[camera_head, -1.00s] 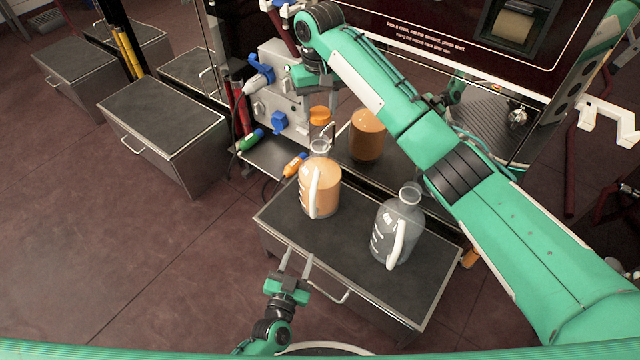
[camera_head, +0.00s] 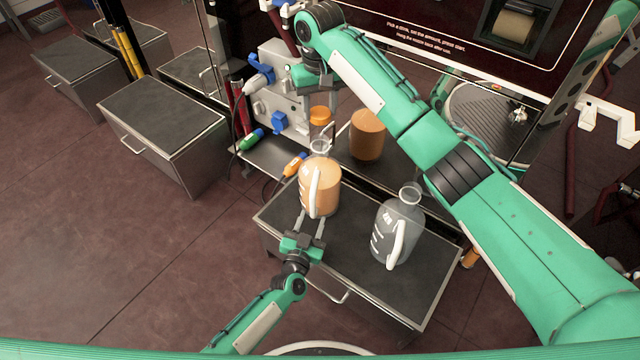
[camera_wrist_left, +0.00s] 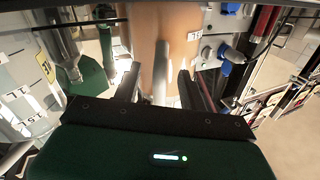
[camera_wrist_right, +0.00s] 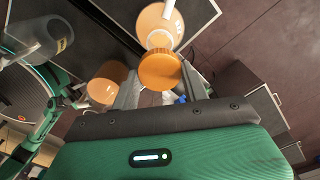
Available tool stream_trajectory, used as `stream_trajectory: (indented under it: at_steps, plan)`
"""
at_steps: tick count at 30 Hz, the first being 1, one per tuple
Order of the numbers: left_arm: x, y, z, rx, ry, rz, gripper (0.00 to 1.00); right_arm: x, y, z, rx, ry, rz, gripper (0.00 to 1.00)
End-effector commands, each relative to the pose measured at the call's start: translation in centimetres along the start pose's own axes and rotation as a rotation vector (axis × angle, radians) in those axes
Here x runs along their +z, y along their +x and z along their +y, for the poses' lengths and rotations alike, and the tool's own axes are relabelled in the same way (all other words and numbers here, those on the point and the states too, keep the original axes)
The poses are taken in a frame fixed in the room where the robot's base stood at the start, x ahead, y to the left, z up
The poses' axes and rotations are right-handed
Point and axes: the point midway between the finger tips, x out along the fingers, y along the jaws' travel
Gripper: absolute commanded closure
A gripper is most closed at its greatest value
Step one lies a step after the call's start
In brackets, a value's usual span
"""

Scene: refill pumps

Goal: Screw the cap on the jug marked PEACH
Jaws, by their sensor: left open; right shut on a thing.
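A jug of peach-coloured liquid (camera_head: 320,188) stands upright on the dark-topped cabinet (camera_head: 350,250); its neck is uncapped and its label is not legible. My right gripper (camera_wrist_right: 160,82) is shut on an orange cap (camera_wrist_right: 158,68), which also shows in the head view (camera_head: 320,115), held above and apart from the jug's neck. My left gripper (camera_head: 312,219) is open low at the jug's near side. In the left wrist view its fingers lie either side of the white handle (camera_wrist_left: 161,65); I cannot tell whether they touch it.
A clear jug (camera_head: 397,232) stands to the right on the same cabinet. Behind are a grey dispenser (camera_head: 283,95) with blue, green and orange nozzles, and a glossy panel with what looks like the jug's reflection (camera_head: 367,137). Another cabinet (camera_head: 163,112) stands left.

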Motion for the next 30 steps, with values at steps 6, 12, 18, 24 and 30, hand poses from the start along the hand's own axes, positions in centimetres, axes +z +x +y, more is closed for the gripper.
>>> stream_trajectory:
  at_steps: [6,12,18,24,30]
  plan:
    - [0.0,0.6,0.0,0.0,0.001,-0.001,0.58,0.0,0.0,0.0,0.0,0.0,0.0,0.75]
    - [0.0,0.6,0.0,0.0,0.001,0.0,0.58,0.0,0.0,0.0,0.0,0.0,0.0,0.75]
    - [0.0,0.6,0.0,0.0,0.001,0.0,0.97,0.0,0.0,0.0,0.0,0.0,0.0,0.75]
    - [0.0,0.6,0.0,0.0,0.001,0.0,1.0,0.0,0.1,0.0,0.0,0.0,0.0,0.75]
    - [0.0,0.5,0.0,0.0,0.002,0.0,1.0,0.1,2.0,0.0,0.0,0.0,-0.002,0.75]
